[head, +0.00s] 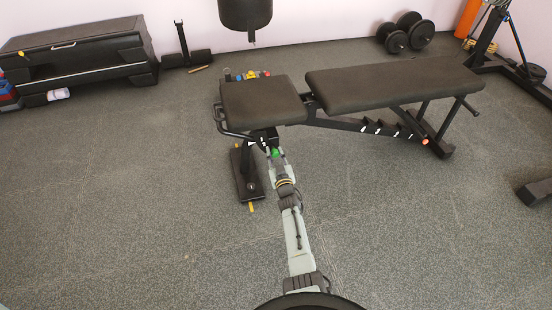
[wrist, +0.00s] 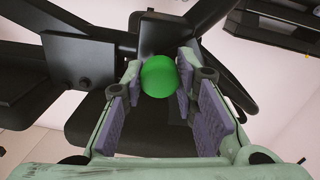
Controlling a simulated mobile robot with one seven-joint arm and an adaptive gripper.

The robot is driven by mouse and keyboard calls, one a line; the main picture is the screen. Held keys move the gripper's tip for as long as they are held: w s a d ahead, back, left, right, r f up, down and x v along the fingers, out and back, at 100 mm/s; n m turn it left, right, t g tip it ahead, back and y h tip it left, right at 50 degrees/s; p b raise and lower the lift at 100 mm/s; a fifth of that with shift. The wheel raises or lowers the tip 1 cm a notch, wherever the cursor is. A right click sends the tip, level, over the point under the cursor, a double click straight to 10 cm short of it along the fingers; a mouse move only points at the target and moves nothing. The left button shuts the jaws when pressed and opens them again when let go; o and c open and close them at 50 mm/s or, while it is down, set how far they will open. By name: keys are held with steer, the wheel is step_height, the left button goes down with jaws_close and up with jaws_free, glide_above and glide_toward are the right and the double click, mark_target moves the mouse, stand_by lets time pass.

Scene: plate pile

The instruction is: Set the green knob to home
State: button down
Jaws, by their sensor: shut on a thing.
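The green knob (wrist: 159,77) is a round ball on the dark frame of the weight bench. In the head view the knob (head: 275,153) shows below the front edge of the bench's short seat pad (head: 262,101). My gripper (wrist: 160,82) is shut on the knob, with one finger pad at its left side and one at its right. It also shows in the head view (head: 276,156), reaching up to the knob from below. The knob's stem and the part behind it are hidden.
The bench's long back pad (head: 395,84) extends right. Its black foot (head: 247,176) is on the floor left of my arm. Dumbbells (head: 406,33) lie at the back wall, and a stacked black step (head: 78,60) is at the far left. The floor in front is clear.

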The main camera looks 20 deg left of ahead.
steer(key=shift+w+a+f+b, duration=0.15)
steer(key=shift+w+a+b, duration=0.05)
steer(key=shift+w+b, duration=0.15)
steer(key=shift+w+r, duration=0.15)
steer(key=shift+r, duration=0.1)
steer(key=c, duration=1.2)
jaws_free()
steer(key=shift+a, duration=0.1)
steer(key=shift+c, duration=0.2)
